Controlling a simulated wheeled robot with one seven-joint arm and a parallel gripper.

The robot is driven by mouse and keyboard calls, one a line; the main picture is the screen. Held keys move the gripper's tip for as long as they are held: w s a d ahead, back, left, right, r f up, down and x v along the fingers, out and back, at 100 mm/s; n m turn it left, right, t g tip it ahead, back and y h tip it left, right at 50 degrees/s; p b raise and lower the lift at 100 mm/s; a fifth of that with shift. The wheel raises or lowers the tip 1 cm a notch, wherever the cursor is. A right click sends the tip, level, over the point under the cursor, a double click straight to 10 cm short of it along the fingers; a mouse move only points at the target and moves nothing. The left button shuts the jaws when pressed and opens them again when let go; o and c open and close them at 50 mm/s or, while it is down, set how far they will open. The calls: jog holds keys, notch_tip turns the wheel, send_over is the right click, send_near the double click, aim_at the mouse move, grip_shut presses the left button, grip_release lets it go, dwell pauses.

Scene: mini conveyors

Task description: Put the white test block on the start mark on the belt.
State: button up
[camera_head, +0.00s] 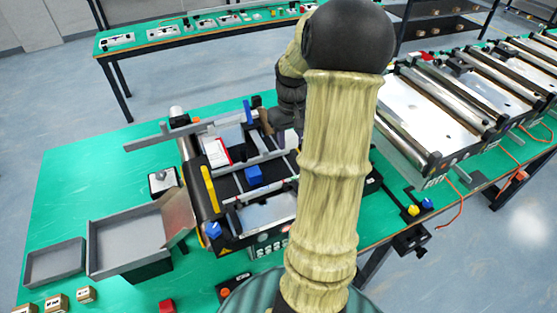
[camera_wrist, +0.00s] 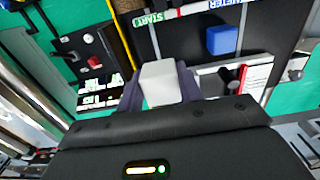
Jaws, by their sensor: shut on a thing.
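The white test block (camera_wrist: 159,83) is between the two fingers of my gripper (camera_wrist: 160,88) in the wrist view, and the gripper is shut on it. The start mark (camera_wrist: 152,20), a white strip lettered START in green, lies on the black belt (camera_wrist: 186,42) beyond the block in that view. In the head view the belt (camera_head: 232,186) runs through the mini conveyor at the middle of the table. There my arm hides the gripper fingertips and the block. I cannot tell the block's height above the belt.
A blue block (camera_wrist: 221,40) sits on the belt; it also shows in the head view (camera_head: 254,174). A yellow bar (camera_head: 209,188) lines the belt's left end. Grey trays (camera_head: 130,240) stand at left. More conveyors (camera_head: 440,110) stand at right. The green table's far left (camera_head: 90,170) is clear.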

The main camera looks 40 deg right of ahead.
jog(key=shift+w, duration=0.3)
jog(key=shift+s, duration=0.2)
notch_tip(320, 180, down, 6)
jog(key=shift+w+d+r+p, duration=0.1)
jog(key=shift+w+p, duration=0.05)
jog(key=shift+p, duration=0.6)
jog(key=shift+f, duration=0.2)
jog(key=shift+s, duration=0.2)
